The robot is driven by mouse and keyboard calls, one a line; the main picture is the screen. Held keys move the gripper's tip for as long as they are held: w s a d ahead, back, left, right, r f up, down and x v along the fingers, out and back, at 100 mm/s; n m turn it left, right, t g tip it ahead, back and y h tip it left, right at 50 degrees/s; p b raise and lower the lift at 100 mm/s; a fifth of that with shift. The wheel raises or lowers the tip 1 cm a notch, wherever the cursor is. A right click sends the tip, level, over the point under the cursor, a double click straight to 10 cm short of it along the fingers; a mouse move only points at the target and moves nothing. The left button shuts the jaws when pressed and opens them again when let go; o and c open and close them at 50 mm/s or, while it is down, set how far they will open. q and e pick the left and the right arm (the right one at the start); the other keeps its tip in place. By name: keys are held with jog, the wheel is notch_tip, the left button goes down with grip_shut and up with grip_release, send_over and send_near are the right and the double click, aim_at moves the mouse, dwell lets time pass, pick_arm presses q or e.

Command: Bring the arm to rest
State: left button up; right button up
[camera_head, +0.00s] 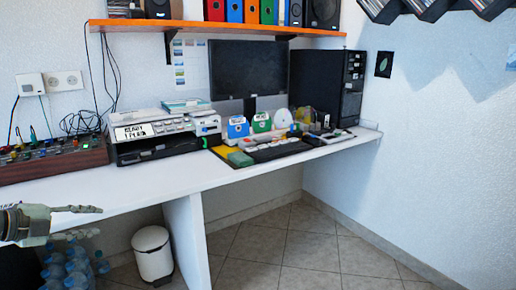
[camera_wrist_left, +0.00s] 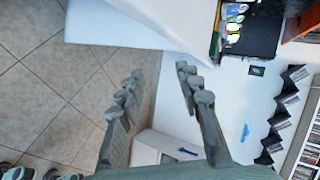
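My left gripper (camera_head: 88,221) comes in low at the left edge of the head view, beside the front edge of the white desk (camera_head: 150,184). In the left wrist view its two fingers (camera_wrist_left: 158,76) stand well apart with nothing between them. It is open and empty, with floor and wall showing beyond the fingertips. My right gripper is in neither view.
A white bin (camera_head: 153,256) and several plastic bottles (camera_head: 76,268) stand under the desk. A mixer (camera_head: 52,160), a silver device (camera_head: 160,133), a monitor (camera_head: 235,70) and a black computer tower (camera_head: 328,84) stand on it. The tiled floor (camera_head: 300,250) at right is clear.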

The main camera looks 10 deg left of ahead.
pick_arm(q)
jog(key=s+d+f+n+y, duration=0.1)
jog(key=s+f+n+y, duration=0.3)
jog(key=f, duration=0.3)
jog(key=s+f+n+y+p, duration=0.1)
jog(key=s+f+n+y, duration=0.1)
jog(key=s+f+n, duration=0.4)
jog(key=s+d+f+n+y, duration=0.1)
jog(key=s+f+n+y, duration=0.2)
jog(key=f, duration=0.5)
jog(key=s+d+f+n+g+h, duration=0.1)
jog(key=s+d+f+n+g, duration=0.2)
jog(key=s+d, duration=0.4)
jog(key=s+d+f+n+g+h+p, duration=0.1)
jog(key=s+d+f+n+g, duration=0.2)
jog(key=d, duration=1)
jog(key=s+f+g, duration=0.2)
jog(key=s+f, duration=0.2)
jog(key=shift+s+d, duration=0.15)
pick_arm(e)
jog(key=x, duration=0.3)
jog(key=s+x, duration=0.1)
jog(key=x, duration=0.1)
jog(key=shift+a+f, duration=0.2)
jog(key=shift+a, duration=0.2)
pick_arm(q)
jog(key=shift+f, duration=0.1)
